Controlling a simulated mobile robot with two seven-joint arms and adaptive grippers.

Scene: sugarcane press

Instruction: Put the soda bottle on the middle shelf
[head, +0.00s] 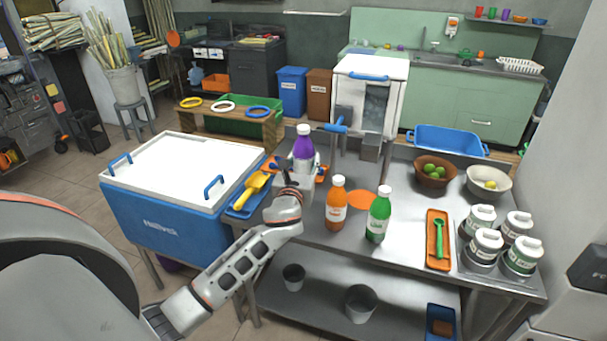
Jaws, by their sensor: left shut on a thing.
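A purple bottle (303,144) with a white cap and pale label is upright at the rear left of the steel table. My left gripper (298,172) is shut on its lower part, which the fingers partly hide. I cannot tell whether the bottle's base touches the table. An orange bottle (337,205) and a green bottle (378,214) stand upright on the table, to its right and nearer. Which one counts as the soda bottle is not clear from labels. A lower shelf (325,301) shows under the table; no shelf is clearly the middle one. My right gripper is out of view.
A blue cooler with a white lid (185,170) stands left of the steel table (400,258). A white press machine (370,88) is behind the bottles. Bowls, an orange tray (430,257) and several white-lidded jars fill the right side. Metal cups stand on the lower shelf.

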